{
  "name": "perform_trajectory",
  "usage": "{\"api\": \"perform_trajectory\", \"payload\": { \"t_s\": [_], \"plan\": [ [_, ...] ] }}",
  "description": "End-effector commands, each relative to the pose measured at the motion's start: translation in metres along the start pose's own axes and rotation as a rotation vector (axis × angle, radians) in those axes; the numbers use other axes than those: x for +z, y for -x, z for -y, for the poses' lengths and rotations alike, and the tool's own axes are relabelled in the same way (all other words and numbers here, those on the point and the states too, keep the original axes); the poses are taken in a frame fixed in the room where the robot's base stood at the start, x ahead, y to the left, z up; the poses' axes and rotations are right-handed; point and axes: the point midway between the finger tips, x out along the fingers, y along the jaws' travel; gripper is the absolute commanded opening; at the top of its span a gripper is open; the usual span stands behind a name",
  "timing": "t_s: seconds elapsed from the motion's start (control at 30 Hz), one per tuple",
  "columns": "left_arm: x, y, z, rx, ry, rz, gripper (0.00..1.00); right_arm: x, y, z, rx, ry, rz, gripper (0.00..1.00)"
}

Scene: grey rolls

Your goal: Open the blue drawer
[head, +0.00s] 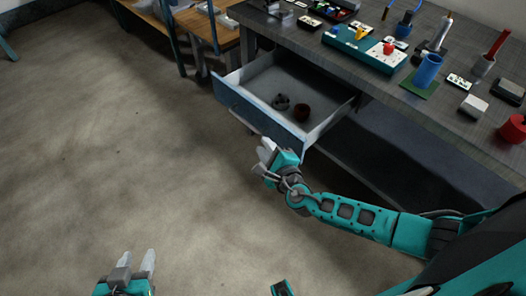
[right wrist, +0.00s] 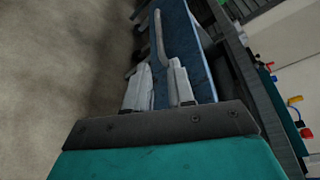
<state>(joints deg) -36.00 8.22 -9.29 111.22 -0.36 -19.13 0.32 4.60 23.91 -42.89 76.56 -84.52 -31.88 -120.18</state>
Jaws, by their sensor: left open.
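The blue drawer (head: 262,112) is pulled well out from under the workbench in the head view, its inside showing. Its blue front also fills the middle of the right wrist view (right wrist: 190,50). A pale bar handle (right wrist: 159,38) runs along that front. My right gripper (head: 266,151) is close to the drawer front, near its right end. In the right wrist view its fingers (right wrist: 160,82) are apart, with the handle's near end by the fingertips. I cannot tell whether they touch it. My left gripper (head: 135,262) is open and empty over the floor at the lower left.
The workbench top (head: 345,75) carries several tools and parts. A wooden table (head: 205,35) stands to its left. The floor (head: 120,150) in front is clear.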

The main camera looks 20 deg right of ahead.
Motion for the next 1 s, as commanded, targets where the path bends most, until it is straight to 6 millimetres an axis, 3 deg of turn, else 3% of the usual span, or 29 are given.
{"api": "perform_trajectory", "payload": {
  "t_s": [0.83, 0.93, 1.0],
  "plan": [
    [-0.003, -0.001, 0.001, -0.001, -0.001, -0.003, 0.43, -0.004, -0.002, 0.005, 0.000, -0.006, -0.001, 0.23],
    [-0.004, -0.001, 0.001, -0.001, -0.001, -0.005, 0.43, -0.004, 0.002, 0.001, 0.012, -0.101, -0.017, 0.23],
    [-0.005, -0.001, 0.001, -0.001, -0.001, -0.005, 0.43, -0.004, 0.010, -0.006, 0.031, -0.266, -0.047, 0.23]
  ]
}}
